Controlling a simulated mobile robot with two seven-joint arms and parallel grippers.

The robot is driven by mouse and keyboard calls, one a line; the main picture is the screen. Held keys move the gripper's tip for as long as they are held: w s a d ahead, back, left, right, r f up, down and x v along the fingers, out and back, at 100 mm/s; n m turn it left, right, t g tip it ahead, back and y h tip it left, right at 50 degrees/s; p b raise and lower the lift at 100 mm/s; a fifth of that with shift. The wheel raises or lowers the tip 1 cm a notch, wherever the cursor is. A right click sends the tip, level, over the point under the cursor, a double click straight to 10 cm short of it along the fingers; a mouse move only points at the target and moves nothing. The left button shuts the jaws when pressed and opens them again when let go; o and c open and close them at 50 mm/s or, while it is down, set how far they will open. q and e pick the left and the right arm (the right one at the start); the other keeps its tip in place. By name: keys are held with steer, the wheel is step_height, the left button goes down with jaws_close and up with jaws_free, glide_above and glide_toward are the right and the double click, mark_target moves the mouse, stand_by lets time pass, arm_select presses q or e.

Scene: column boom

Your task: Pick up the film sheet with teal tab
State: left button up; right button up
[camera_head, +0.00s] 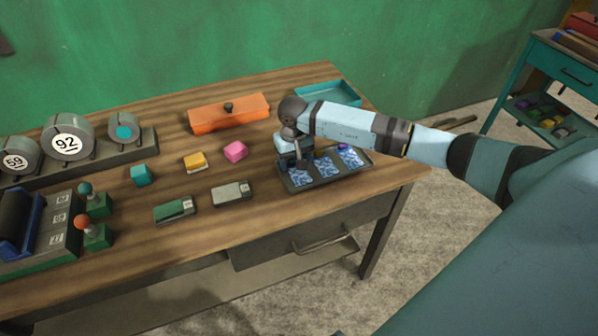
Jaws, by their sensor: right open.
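A dark tray (325,182) lies near the right end of the wooden table and holds blue-and-white patterned film sheets side by side. The middle sheet (326,167) and the right sheet (350,158) show well. The left sheet (303,178) is partly covered by my right gripper. I cannot make out a teal tab on any sheet; a small purple piece (343,147) shows at the tray's back edge. My right gripper (292,165) is open, pointing down over the tray's left end. Its fingertips are small here, and I cannot tell whether they touch the sheet. My left gripper is out of view.
An orange lidded box (229,113) and a teal tray (328,95) stand behind. Pink (235,151), yellow (195,162) and teal (142,174) blocks lie left of my gripper. Two flat cases (231,194) (175,209) lie in front. Dials (68,140) and levers (94,232) stand left.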

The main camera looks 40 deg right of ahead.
steer(key=c, duration=1)
